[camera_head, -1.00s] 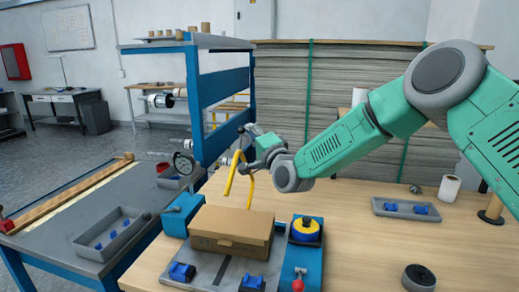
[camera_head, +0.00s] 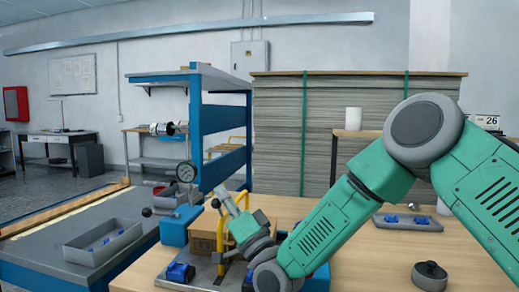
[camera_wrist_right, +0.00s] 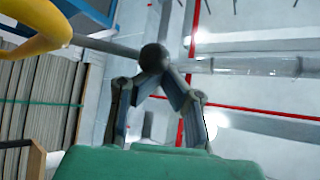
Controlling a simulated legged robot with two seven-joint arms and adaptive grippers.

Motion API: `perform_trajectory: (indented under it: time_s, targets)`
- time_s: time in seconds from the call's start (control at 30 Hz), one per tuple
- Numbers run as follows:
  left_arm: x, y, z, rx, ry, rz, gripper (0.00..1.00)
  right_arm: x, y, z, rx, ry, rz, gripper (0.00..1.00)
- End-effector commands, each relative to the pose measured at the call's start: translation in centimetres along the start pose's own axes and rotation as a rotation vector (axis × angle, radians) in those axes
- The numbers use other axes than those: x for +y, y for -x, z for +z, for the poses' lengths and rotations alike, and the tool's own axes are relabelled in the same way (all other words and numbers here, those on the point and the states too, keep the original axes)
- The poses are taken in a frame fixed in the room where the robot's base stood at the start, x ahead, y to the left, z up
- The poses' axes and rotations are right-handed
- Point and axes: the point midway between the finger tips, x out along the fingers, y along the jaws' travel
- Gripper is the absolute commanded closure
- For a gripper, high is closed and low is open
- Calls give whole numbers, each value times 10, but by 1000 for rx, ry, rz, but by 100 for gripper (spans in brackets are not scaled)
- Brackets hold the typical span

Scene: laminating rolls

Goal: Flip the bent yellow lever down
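The bent yellow lever (camera_head: 240,228) stands over the machine on the wooden bench, partly hidden by my right gripper. In the right wrist view its yellow tube (camera_wrist_right: 38,27) curves at the top left, and a grey rod runs from it to a dark ball knob (camera_wrist_right: 154,58). My right gripper (camera_head: 221,198) is at the lever. My left gripper is not in view.
A brown carton (camera_head: 203,242) sits behind the lever. A dial gauge (camera_head: 186,172) and a blue block (camera_head: 177,226) stand to the left. A grey tray (camera_head: 103,248) is on the left bench, another tray (camera_head: 407,222) at the right. A black round piece (camera_head: 429,275) lies front right.

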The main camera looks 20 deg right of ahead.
Motion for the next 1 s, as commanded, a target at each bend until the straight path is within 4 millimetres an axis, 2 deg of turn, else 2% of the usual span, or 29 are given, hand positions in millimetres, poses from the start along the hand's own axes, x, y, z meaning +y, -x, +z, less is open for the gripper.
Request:
perform_trajectory:
  time_s: [0.03, 0.2, 0.83, 1.0]
  targets:
    - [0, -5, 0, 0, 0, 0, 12, 4, 6, 6, -7, -3, 4, 100]
    - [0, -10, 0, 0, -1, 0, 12, 11, 15, 13, -10, -5, 8, 100]
    - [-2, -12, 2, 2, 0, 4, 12, 7, 16, 23, -21, -3, 3, 100]
    - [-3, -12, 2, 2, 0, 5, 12, 7, 36, 23, -22, -4, 7, 100]
